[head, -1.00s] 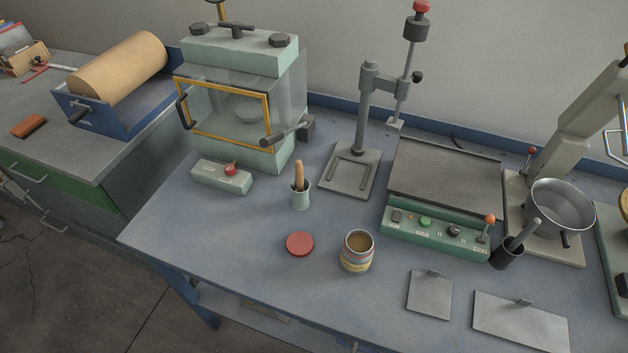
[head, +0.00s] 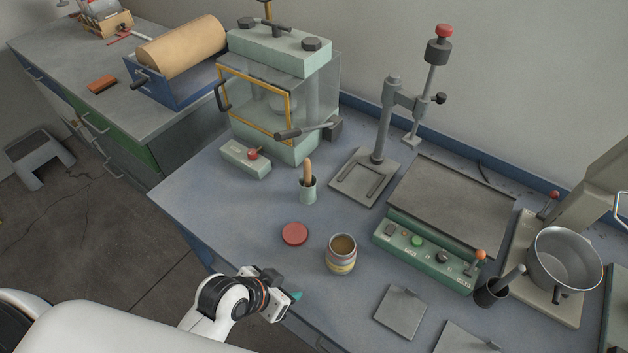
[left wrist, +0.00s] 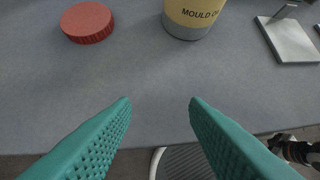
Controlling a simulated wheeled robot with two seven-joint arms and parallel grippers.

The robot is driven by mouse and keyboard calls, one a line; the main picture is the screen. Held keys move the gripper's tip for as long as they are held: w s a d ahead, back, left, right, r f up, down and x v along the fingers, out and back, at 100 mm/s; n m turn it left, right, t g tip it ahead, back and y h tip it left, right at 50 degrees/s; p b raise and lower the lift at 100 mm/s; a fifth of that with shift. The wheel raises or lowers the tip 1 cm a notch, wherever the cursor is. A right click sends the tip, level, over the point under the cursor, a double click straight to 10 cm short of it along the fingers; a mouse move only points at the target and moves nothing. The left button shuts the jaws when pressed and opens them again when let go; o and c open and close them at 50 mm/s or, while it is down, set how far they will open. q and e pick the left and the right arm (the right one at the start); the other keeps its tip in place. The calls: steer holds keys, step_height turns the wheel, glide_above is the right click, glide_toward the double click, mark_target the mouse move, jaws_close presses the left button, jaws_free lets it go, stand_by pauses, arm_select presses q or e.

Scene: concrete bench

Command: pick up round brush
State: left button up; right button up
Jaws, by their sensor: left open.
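The round brush (head: 308,173) appears to be the one standing in a small pale green cup (head: 308,192) on the bench, below the glass-sided press. Only its wooden handle shows; its lower end is hidden in the cup. My left gripper (head: 297,296) is at the front edge of the bench, well nearer to me than the cup. In the left wrist view its teal fingers (left wrist: 160,105) are wide apart with nothing between them. The brush is outside that view. My right gripper does not show in the head view.
A red lid (head: 294,234) and an open tin (head: 341,256) stand between my left gripper and the cup. The press (head: 275,100) is behind the cup, a small control box (head: 245,160) to its left, a stand (head: 365,178) to its right. Bench left of the lid is clear.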

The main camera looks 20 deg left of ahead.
mark_target(306, 169)
arm_select(q)
steer(key=w+d+r+t+h, duration=0.4)
steer(key=w+d+r+t, duration=0.2)
steer(key=w+r+t, duration=0.5)
steer(key=w+a+f+n+t+y, duration=0.1)
steer(key=w+a+f+n+y, duration=0.1)
steer(key=w+a+n+y, duration=0.5)
steer(key=shift+w+a+f+m+y, duration=0.2)
steer(key=shift+w+a+y, duration=0.2)
steer(key=shift+w, duration=1.2)
steer(key=shift+w+a+f+m+y, duration=0.2)
steer(key=shift+w+y, duration=0.35)
steer(key=shift+w, duration=1.05)
steer(key=shift+w+a+f+y, duration=0.15)
steer(key=shift+w+a+y, duration=0.3)
steer(key=shift+w, duration=1.15)
steer(key=shift+s, duration=0.1)
steer(key=shift+c, duration=0.5)
jaws_close()
